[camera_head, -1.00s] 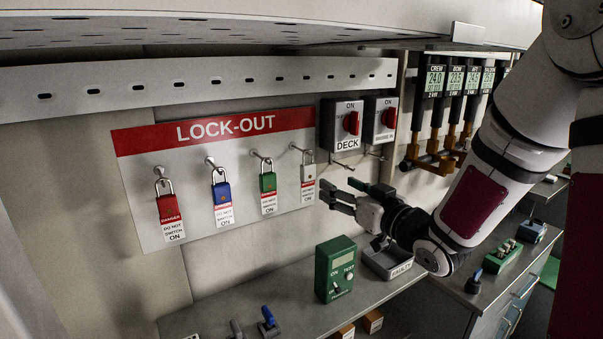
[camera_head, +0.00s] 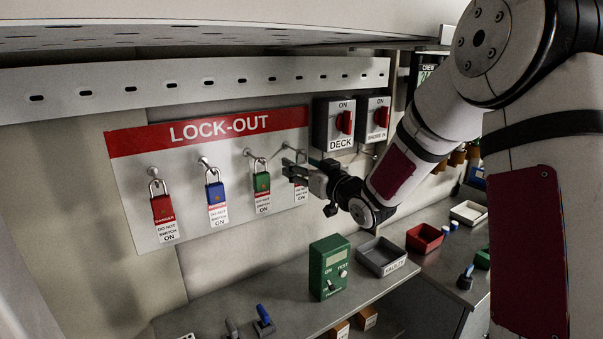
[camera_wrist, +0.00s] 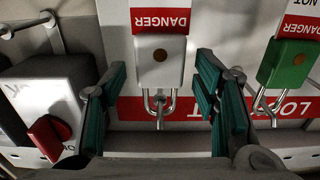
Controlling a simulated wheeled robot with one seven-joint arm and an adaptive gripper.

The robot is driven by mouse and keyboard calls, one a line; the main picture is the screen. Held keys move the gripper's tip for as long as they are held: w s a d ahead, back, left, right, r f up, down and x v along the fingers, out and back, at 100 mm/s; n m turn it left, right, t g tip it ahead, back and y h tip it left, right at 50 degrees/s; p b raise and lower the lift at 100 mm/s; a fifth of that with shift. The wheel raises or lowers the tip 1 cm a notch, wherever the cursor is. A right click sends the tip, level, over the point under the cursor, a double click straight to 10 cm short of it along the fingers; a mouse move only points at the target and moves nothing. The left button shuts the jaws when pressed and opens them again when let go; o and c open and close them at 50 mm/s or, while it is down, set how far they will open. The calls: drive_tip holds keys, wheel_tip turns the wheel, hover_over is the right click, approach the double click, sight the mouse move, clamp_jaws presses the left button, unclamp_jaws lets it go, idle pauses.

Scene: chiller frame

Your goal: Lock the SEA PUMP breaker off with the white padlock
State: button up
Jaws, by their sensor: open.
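The white padlock (camera_wrist: 160,65) hangs by its shackle on a peg of the lock-out board, its red DANGER tag on it. In the wrist view it sits between the two spread fingers of my gripper (camera_wrist: 161,100), with a gap on each side. In the head view my gripper (camera_head: 292,172) is at the board's right edge and hides most of the padlock; part of its tag (camera_head: 300,195) shows below. My gripper is open and holds nothing. No breaker labelled SEA PUMP can be read in either view.
Left of it on the lock-out board (camera_head: 133,184) hang green (camera_head: 262,182), blue (camera_head: 216,193) and red (camera_head: 162,208) padlocks. The DECK switch (camera_head: 341,124) and another switch (camera_head: 379,119) are right of it. A green tester (camera_head: 329,267) and grey tray (camera_head: 381,255) stand on the bench below.

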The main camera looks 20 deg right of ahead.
drive_tip(key=shift+w+a, duration=0.1)
drive_tip(key=shift+w, duration=0.2)
clamp_jaws()
drive_tip(key=shift+r, duration=0.15)
